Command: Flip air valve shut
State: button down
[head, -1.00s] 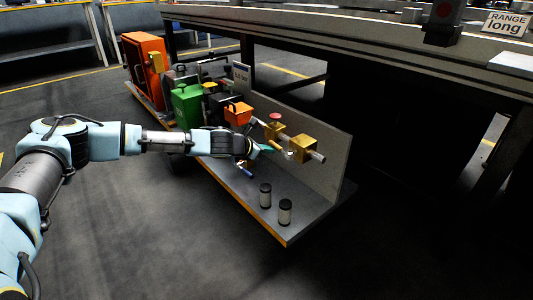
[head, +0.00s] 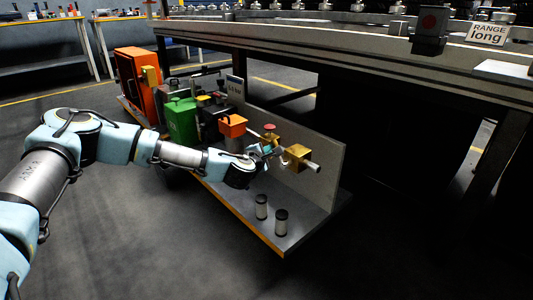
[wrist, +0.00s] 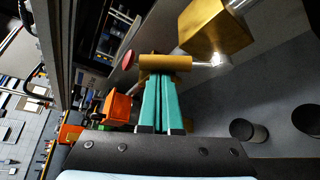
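A brass fitting (head: 270,141) with a red knob (head: 269,127) on top sits on the pipe along the grey upright panel. In the wrist view its brass cylinder (wrist: 165,64) lies across my fingertips, with the red knob (wrist: 128,60) to its left. A larger brass block (head: 296,156) stands to the right on the same pipe; it also shows in the wrist view (wrist: 214,30). My gripper (head: 267,150) has its teal fingers (wrist: 160,82) together, with only a thin gap, and their tips at or just under the cylinder. I cannot tell whether they touch it. No valve lever is clearly visible.
Two small dark-and-white cylinders (head: 271,215) stand on the cart shelf in front of the panel. An orange box (head: 232,125) and a green canister (head: 181,121) are to the left. The conveyor edge (head: 360,60) overhangs behind. Open floor lies in front.

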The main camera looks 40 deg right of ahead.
jog(key=shift+s+a+r+m+t+h+b, duration=0.1)
jog(key=shift+s+r+m+t+h+b, duration=0.25)
jog(key=shift+s+m, duration=0.4)
jog(key=shift+s+d+r+m+t+h, duration=0.1)
jog(key=shift+s+m+t+h, duration=0.3)
jog(key=shift+m, duration=0.5)
jog(key=shift+s+a+r+m+t+h+b, duration=0.1)
jog(key=shift+s+r+m+t+h+b, duration=0.15)
jog(key=shift+s+m+h, duration=0.4)
jog(key=shift+m, duration=0.3)
jog(key=a+p, duration=0.2)
jog(key=a, duration=0.7)
jog(key=shift+s+a, duration=0.25)
jog(key=shift+s, duration=0.1)
